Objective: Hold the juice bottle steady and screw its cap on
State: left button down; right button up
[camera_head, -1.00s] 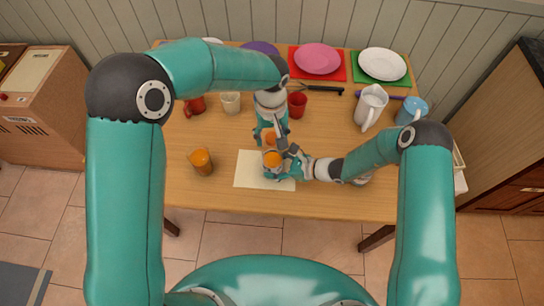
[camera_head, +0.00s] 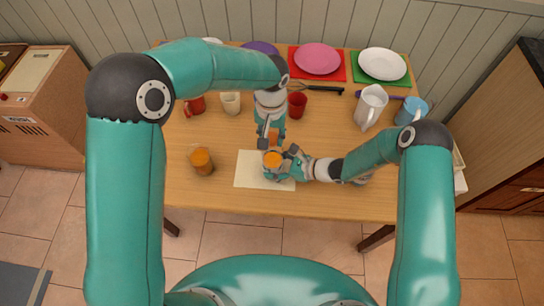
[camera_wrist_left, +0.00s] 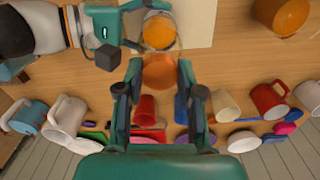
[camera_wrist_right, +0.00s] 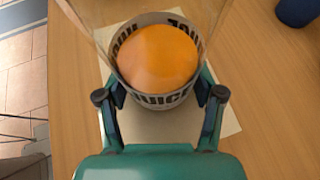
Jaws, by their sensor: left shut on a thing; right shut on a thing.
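The juice bottle (camera_head: 272,160) stands on the pale mat (camera_head: 250,180), a clear container with orange inside and a "JUICE" label in the right wrist view (camera_wrist_right: 155,55). My right gripper (camera_wrist_right: 155,88) is shut around its sides, reaching in from the right in the head view (camera_head: 286,165). My left gripper (camera_head: 270,138) is just behind the bottle. In the left wrist view it is shut on an orange round cap (camera_wrist_left: 158,72), held between the fingertips (camera_wrist_left: 160,66). The cap appears beside the bottle (camera_wrist_left: 160,30) there, apart from its top; their height difference is unclear.
Another orange-filled container (camera_head: 202,162) stands left of the mat. Behind are a red cup (camera_head: 297,104), a pale cup (camera_head: 230,103), a red mug (camera_head: 194,105), a white jug (camera_head: 370,106) and a blue mug (camera_head: 412,110). The table's front is clear.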

pick_arm(q)
jog(key=m, duration=0.6)
jog(key=shift+s+f, duration=0.1)
jog(key=shift+s, duration=0.1)
jog(key=m, duration=0.7)
jog(key=shift+m, duration=0.3)
jog(key=c, duration=0.8)
grip_release()
jog(key=shift+w, duration=0.1)
jog(key=shift+r, duration=2.6)
